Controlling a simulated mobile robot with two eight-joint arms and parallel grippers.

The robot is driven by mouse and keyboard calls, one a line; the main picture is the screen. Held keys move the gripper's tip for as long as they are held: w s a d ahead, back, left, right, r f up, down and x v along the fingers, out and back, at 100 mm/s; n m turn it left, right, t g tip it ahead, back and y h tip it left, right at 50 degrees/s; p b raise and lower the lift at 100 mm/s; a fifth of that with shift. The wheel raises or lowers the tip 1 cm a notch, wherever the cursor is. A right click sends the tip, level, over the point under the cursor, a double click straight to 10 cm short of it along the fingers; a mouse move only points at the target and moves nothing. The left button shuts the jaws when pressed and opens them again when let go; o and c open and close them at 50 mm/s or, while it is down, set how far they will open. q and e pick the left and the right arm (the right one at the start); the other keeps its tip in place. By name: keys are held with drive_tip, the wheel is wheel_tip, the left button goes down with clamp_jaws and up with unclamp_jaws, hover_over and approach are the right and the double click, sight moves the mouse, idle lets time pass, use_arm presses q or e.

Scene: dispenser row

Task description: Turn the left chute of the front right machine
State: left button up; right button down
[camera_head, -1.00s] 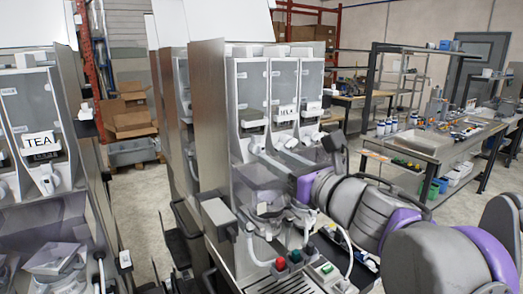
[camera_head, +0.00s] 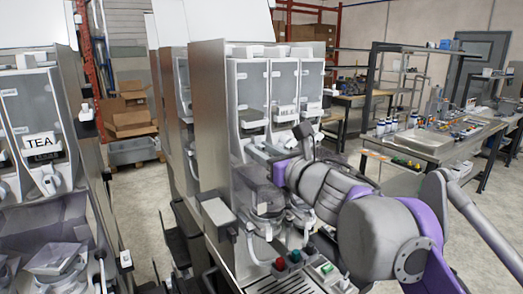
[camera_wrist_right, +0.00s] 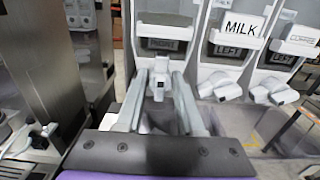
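The front right machine (camera_head: 208,120) stands in the middle of the head view, with three clear canisters side by side. In the right wrist view the left chute (camera_wrist_right: 159,78), a pale grey spout, sits between the two fingers of my right gripper (camera_wrist_right: 159,86). The fingers are apart, with a gap visible beside the chute; contact cannot be told. In the head view my right gripper (camera_head: 264,152) reaches in from the right, under the left canister (camera_head: 250,90), and its wrist partly hides the chutes. My left gripper is not in view.
Another machine with a TEA label (camera_head: 41,142) stands at the left. Red and green buttons (camera_head: 280,263) are low on the machine. A workbench (camera_head: 435,145) stands behind at right.

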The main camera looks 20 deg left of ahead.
idle(0.4)
drive_tip(key=shift+m+p, duration=0.6)
drive_tip(key=shift+m, duration=0.5)
drive_tip(key=m+p, duration=0.1)
drive_tip(key=m, duration=0.1)
drive_tip(key=shift+w+m, duration=0.1)
drive_tip(key=shift+m, duration=0.2)
drive_tip(key=m, duration=0.2)
drive_tip(key=shift+d+m+p, duration=0.1)
drive_tip(key=shift+m+p, duration=0.3)
drive_tip(key=m, duration=0.3)
drive_tip(key=shift+f+m, duration=0.1)
drive_tip(key=shift+m, duration=0.2)
drive_tip(key=m, duration=0.2)
drive_tip(key=shift+w+m, duration=0.1)
drive_tip(key=shift+m, duration=0.3)
drive_tip(key=m, duration=0.3)
drive_tip(key=shift+f+m, duration=0.15)
drive_tip(key=shift+m, duration=0.15)
drive_tip(key=m, duration=0.6)
drive_tip(key=shift+f+b, duration=0.1)
drive_tip(key=shift+b, duration=0.2)
